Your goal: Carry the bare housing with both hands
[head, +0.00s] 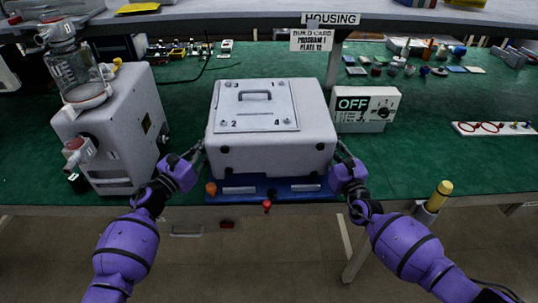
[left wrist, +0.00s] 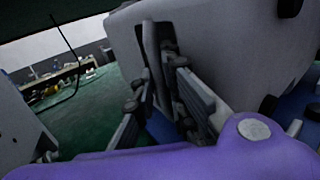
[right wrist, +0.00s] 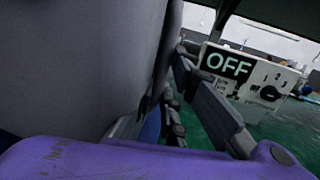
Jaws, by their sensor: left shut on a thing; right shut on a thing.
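The housing (head: 270,155) is a large pale grey box in the middle of the bench. Its top carries a plate (head: 255,106) with a dark handle and corner numbers. It looks level, over a blue base (head: 300,195); I cannot tell whether they touch. My left gripper (head: 198,152) is shut on the housing's left side, at an upright grip shown in the left wrist view (left wrist: 165,75). My right gripper (head: 343,155) is shut on its right side. In the right wrist view the housing (right wrist: 80,60) fills the left and hides much of that hold.
A grey pump unit with a glass canister (head: 110,130) stands close on the left. A white box reading OFF (head: 366,108) stands just behind on the right. Small parts (head: 415,68) lie at the back right.

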